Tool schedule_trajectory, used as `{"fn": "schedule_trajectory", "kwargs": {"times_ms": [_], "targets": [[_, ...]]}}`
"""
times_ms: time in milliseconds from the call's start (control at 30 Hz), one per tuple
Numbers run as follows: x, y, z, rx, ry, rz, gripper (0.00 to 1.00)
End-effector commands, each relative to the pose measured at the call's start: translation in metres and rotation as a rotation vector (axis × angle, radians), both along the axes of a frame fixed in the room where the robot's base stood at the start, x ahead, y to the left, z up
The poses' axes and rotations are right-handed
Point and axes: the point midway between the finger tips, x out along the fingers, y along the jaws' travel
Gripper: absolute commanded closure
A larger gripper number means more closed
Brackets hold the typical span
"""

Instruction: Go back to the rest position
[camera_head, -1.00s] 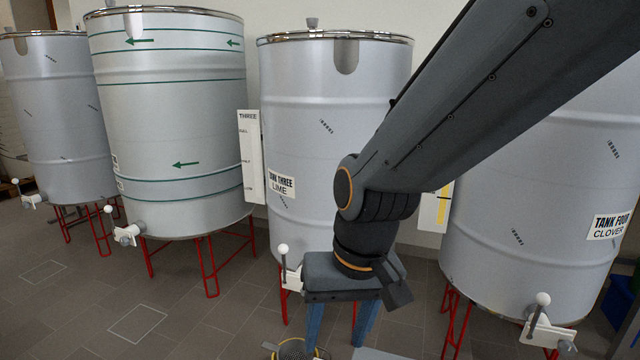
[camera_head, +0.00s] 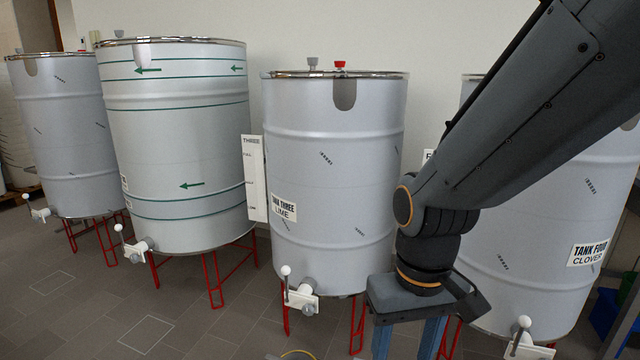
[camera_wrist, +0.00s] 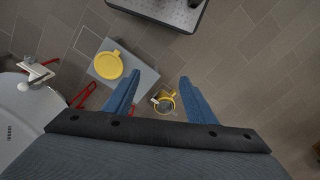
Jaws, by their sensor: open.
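My gripper (camera_wrist: 158,92) points down in the wrist view, its two blue fingers apart with nothing held between them. In the head view its fingers (camera_head: 410,338) show at the lower right, in front of the gap between tank three (camera_head: 330,180) and tank four (camera_head: 540,215). Both tanks are grey drums on red legs. The fingertips are cut off by the lower edge of the head view.
In the wrist view a yellow round lid (camera_wrist: 109,66) lies on a grey slab (camera_wrist: 140,78). A yellow-rimmed container (camera_wrist: 164,102) stands on the floor nearby. White valves with ball levers, such as tank three's valve (camera_head: 300,298), stick out. Tiled floor (camera_head: 60,310) is clear at left.

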Motion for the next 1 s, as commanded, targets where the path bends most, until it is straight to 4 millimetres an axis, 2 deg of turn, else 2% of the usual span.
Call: {"fn": "schedule_trajectory", "kwargs": {"times_ms": [33,400,600,1000], "targets": [[-0.003,-0.008,0.017,-0.004,0.005,-0.023,0.49],[-0.01,-0.054,0.068,-0.019,0.009,-0.155,0.49],[-0.012,-0.066,0.077,-0.023,0.008,-0.186,0.49],[-0.012,-0.068,0.076,-0.024,0.008,-0.191,0.49]]}}
